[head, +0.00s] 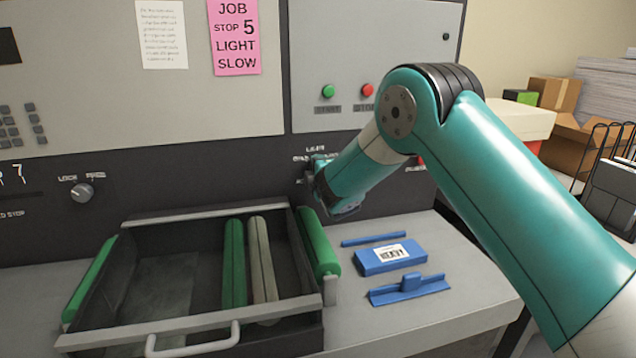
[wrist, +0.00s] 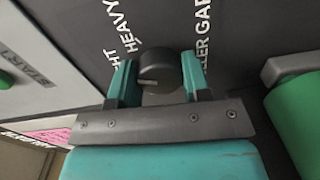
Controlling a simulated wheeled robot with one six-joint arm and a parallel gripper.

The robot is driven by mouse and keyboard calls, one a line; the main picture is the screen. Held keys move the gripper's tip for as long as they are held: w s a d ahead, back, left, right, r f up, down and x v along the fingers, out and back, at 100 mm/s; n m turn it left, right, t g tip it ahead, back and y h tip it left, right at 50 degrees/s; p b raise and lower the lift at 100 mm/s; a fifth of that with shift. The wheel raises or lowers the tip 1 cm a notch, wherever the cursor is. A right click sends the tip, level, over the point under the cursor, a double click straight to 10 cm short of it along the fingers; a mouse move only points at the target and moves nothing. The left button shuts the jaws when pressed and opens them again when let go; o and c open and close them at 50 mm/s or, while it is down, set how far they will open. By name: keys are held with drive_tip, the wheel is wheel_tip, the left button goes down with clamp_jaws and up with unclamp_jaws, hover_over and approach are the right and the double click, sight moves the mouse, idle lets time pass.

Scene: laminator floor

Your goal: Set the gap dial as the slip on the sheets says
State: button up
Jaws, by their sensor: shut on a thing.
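My gripper (wrist: 158,80) is shut on a dark round dial (wrist: 158,66), with one teal finger on each side. A pale mark on the dial points left in the wrist view. White words beside it read HEAVY, part of LIGHT, and part of ROLLER GAP. In the head view my gripper (head: 325,180) is at the machine's dark front band and hides the dial. A blue pack (head: 392,258) on the table bears a white slip (head: 391,253) that reads HEAVY. A pink card (head: 236,38) on the panel reads JOB, STOP 5, LIGHT, SLOW.
A dark tray (head: 165,285) with green and grey rollers stands left of the blue pack. A blue strip (head: 373,239) and a blue handled piece (head: 409,288) lie near the pack. A knob (head: 82,192) is at left. Green (head: 328,91) and red (head: 367,90) buttons are above.

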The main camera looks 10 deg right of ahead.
drive_tip(key=m+b, duration=0.4)
drive_tip(key=b, duration=0.1)
drive_tip(key=shift+d+f, duration=0.1)
drive_tip(key=shift+f, duration=0.2)
drive_tip(key=m+b, duration=0.2)
drive_tip(key=b, duration=0.1)
drive_tip(key=shift+r+m, duration=0.15)
drive_tip(key=shift+m, duration=0.25)
drive_tip(key=shift+r, duration=0.1)
drive_tip(key=o, duration=0.9)
drive_tip(key=shift+o, duration=0.2)
drive_tip(key=shift+s, duration=0.1)
drive_tip(key=s+b, duration=0.4)
drive_tip(key=s, duration=1.3)
drive_tip(key=shift+r+b, duration=0.3)
drive_tip(key=shift+b, duration=0.1)
drive_tip(key=shift+s+d, duration=0.1)
